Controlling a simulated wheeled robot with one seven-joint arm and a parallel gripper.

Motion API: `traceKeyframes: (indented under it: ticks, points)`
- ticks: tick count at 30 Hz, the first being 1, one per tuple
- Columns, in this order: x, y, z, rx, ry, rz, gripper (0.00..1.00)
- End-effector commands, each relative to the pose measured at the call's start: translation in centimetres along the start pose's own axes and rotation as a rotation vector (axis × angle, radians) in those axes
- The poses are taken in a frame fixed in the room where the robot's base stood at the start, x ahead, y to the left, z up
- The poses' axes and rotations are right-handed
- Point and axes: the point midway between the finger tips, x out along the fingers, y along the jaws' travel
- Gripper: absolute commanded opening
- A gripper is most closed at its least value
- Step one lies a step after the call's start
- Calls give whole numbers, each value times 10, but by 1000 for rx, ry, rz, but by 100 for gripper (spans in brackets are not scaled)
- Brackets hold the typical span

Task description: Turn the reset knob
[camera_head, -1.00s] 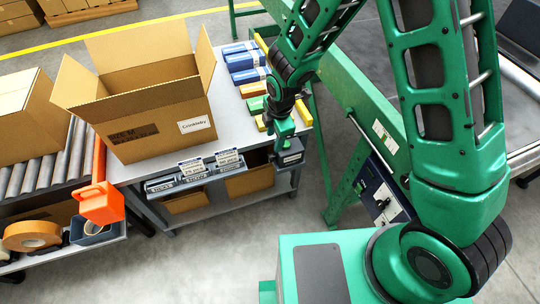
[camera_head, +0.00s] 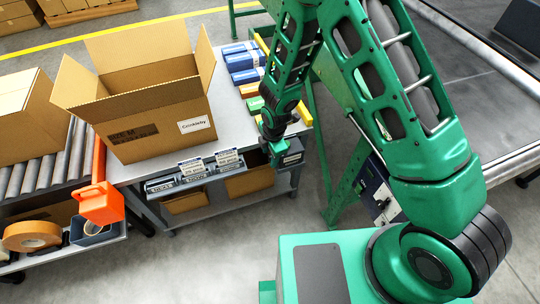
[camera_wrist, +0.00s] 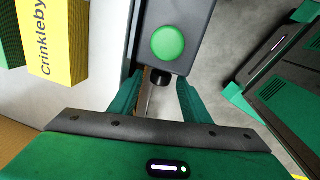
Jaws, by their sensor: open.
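A dark grey control box (camera_head: 292,153) sits at the front right edge of the table. In the wrist view the box (camera_wrist: 196,22) shows a round green button (camera_wrist: 168,43) on its upper face. A small black knob (camera_wrist: 160,77) sticks out of the side of the box nearest my gripper. My gripper (camera_wrist: 157,92) is open, with one green finger on each side of the knob's line. The fingers look apart from the knob; I cannot tell the exact depth. In the head view my gripper (camera_head: 276,155) is beside the box and partly covers it.
An open carton (camera_head: 155,120) stands on the table (camera_head: 228,125), with several small coloured boxes (camera_head: 243,62) behind my gripper. Label holders (camera_head: 210,163) line the table's front edge. A green machine frame with a switch panel (camera_head: 377,185) stands to the right. Floor shows between them.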

Motion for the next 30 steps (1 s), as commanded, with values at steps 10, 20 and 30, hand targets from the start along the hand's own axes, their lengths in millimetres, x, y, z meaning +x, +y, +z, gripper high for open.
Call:
traceKeyframes:
  ticks: [10,20,30]
  points:
    - [7,0,0,0,0,1,43]
    - [7,1,0,0,0,2,4]
    - [8,6,0,4,11,-103,4]
